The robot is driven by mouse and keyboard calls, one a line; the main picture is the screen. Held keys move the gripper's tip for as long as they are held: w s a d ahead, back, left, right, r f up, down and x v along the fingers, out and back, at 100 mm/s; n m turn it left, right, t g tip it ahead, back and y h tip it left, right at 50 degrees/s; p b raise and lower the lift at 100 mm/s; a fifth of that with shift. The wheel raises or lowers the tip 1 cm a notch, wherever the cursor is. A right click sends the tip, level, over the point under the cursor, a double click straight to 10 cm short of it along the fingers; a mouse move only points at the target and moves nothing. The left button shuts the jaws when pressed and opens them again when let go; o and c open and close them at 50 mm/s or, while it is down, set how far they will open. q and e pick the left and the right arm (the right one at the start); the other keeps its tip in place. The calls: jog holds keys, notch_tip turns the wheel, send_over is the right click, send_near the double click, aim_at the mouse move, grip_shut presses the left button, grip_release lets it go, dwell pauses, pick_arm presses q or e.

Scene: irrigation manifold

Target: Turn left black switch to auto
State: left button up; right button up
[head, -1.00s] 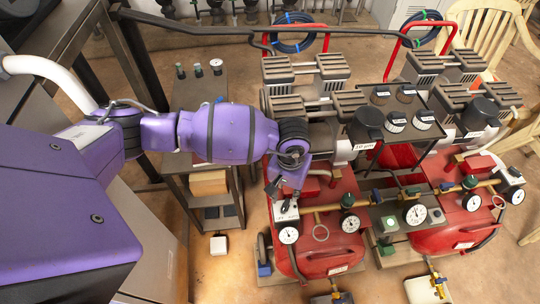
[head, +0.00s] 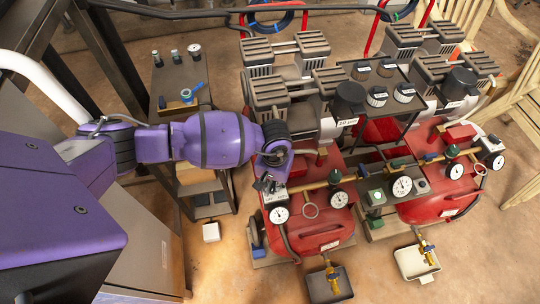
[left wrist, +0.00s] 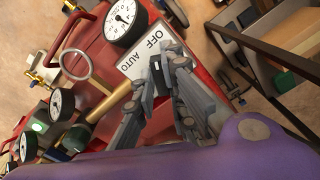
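The left black switch (left wrist: 157,67) is a small black lever on a white plate (left wrist: 138,58) marked OFF and AUTO, in the left wrist view. In the head view its box (head: 277,199) sits at the left end of the left red compressor, above a gauge. My left gripper (left wrist: 160,78) is at the switch, its grey fingers apart with the black lever between their tips, close to the right finger. I cannot tell whether they touch it. In the head view the left gripper (head: 267,184) hides most of the switch. My right gripper is not in view.
A pressure gauge (left wrist: 122,20), a metal ring (left wrist: 76,64) and a brass pipe (left wrist: 104,104) are close beside the plate. The left red tank (head: 322,232) lies under them. A second red compressor (head: 440,204) stands to the right. A dark metal stand (head: 180,105) is under my arm.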

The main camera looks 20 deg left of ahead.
pick_arm(q)
grip_shut()
jog(key=shift+n, duration=0.3)
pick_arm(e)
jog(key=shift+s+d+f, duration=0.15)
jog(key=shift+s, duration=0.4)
pick_arm(q)
jog(key=n, duration=0.2)
jog(key=shift+w+n, duration=0.1)
jog(key=shift+n, duration=0.3)
jog(key=n, duration=0.2)
jog(key=shift+r+n, duration=0.1)
jog(key=shift+n, duration=0.3)
jog(key=shift+d+n, duration=0.1)
jog(key=shift+n, duration=0.8)
jog(key=shift+n+p, duration=0.3)
jog(key=shift+n, duration=1.5)
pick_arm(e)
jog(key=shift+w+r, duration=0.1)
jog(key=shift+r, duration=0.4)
pick_arm(q)
jog(key=shift+n, duration=0.3)
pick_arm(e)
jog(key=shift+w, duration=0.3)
